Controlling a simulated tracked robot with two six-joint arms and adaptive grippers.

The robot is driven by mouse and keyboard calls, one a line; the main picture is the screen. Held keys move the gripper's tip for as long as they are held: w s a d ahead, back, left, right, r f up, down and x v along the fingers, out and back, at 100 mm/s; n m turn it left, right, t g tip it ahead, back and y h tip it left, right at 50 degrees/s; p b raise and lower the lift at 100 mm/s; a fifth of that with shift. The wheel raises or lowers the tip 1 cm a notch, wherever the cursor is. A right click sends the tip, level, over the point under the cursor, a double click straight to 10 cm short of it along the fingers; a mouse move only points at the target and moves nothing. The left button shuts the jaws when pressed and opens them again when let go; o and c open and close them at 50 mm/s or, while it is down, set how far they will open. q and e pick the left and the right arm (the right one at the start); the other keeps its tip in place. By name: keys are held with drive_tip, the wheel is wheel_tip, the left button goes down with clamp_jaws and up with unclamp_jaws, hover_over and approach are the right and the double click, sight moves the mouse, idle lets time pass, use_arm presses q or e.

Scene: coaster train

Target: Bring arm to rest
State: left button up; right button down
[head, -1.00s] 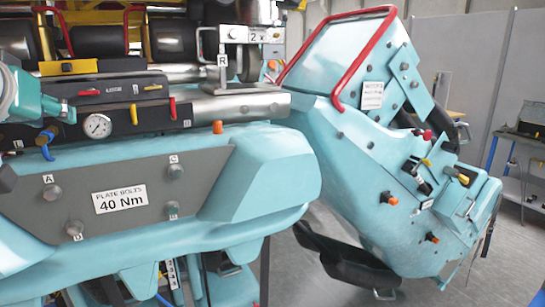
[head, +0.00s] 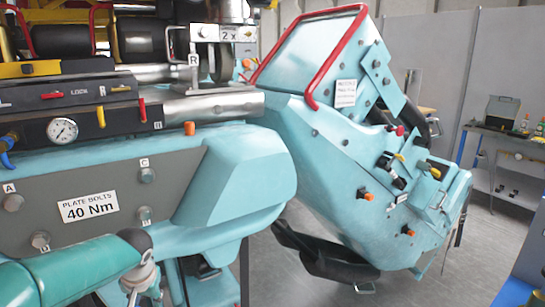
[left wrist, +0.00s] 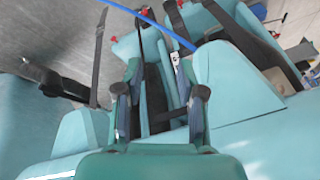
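My left arm (head: 65,277), teal with a grey joint, comes in from the lower left of the head view, in front of the coaster car's side. My left gripper (head: 140,280) is at its end, small and partly cut by the bottom edge. In the left wrist view the left gripper (left wrist: 160,98) shows two dark-tipped fingers spread apart with nothing between them. Teal seat parts and dark straps lie beyond the fingers. My right gripper is in neither view.
The coaster car's grey plate carries a "40 Nm" label (head: 88,207) and bolts. A gauge (head: 62,130) and levers sit above. A tilted teal seat unit with a red bar (head: 311,90) stands to the right. A workbench (head: 500,130) is behind. Grey floor is open at right.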

use_arm(q)
drive_tip(key=s+d+f+g+h, duration=0.1)
drive_tip(key=s+d+f, duration=0.25)
drive_tip(key=f, duration=0.45)
drive_tip(key=s+d+f+g+h, duration=0.1)
drive_tip(key=s+d+f+g, duration=0.1)
drive_tip(key=s+f, duration=0.4)
drive_tip(key=s+d+f+g+h, duration=0.1)
drive_tip(key=s+d+f+h, duration=0.15)
drive_tip(key=f, duration=0.65)
drive_tip(key=s+d+f+n+h, duration=0.1)
drive_tip(key=s+d+f, duration=0.3)
drive_tip(key=s, duration=0.4)
drive_tip(key=s+d+f+h, duration=0.1)
drive_tip(key=s+d+f, duration=0.4)
drive_tip(key=s, duration=0.2)
drive_tip(key=shift+s+n+t, duration=0.4)
